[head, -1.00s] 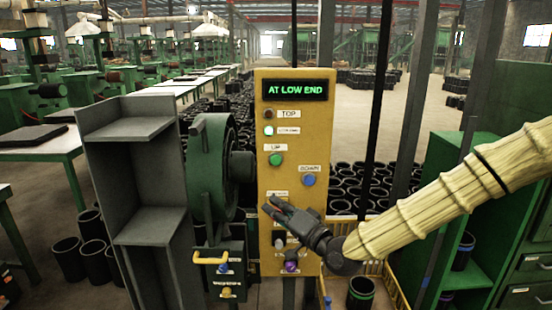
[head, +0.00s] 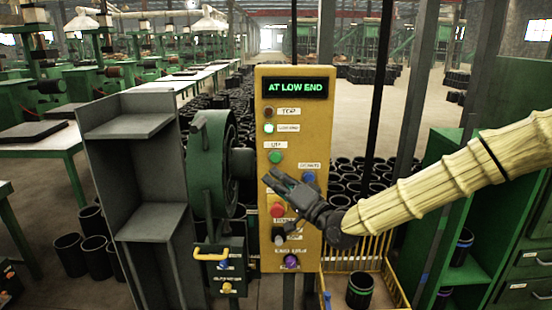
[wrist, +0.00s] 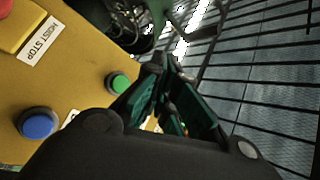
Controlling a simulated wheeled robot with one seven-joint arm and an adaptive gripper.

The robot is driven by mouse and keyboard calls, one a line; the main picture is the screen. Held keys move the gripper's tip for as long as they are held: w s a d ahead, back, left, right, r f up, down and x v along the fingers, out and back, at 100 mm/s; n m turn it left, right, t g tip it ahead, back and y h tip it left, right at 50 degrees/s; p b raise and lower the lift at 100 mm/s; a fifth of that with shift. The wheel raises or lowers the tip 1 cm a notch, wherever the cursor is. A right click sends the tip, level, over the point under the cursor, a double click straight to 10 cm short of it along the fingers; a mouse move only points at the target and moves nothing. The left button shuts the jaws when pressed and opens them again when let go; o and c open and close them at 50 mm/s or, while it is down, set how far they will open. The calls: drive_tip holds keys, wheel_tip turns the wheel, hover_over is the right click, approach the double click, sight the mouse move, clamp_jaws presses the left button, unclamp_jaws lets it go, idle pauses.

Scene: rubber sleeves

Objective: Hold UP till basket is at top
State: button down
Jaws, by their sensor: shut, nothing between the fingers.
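The yellow control panel (head: 263,225) stands upright at centre, and its display (head: 295,88) reads "AT LOW END" in green. The green UP button (head: 275,157) is on the panel below a lit indicator (head: 268,128). My gripper (head: 268,178) is shut and empty in front of the panel, just below the UP button and apart from it as far as I can tell. In the wrist view the green button (wrist: 118,84) is left of the shut fingers (wrist: 160,65), and the blue button (wrist: 38,123) is lower left. The yellow wire basket (head: 390,285) is low behind my arm.
A red stop button (head: 278,209) and a purple knob (head: 291,262) are lower on the panel. A small box with a yellow handle (head: 211,257) is to the left. A black sleeve (head: 360,291) with a green band sits at the basket. A green cabinet (head: 440,170) stands right.

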sight(276, 158)
drive_tip(key=w, duration=0.6)
drive_tip(key=shift+w, duration=0.3)
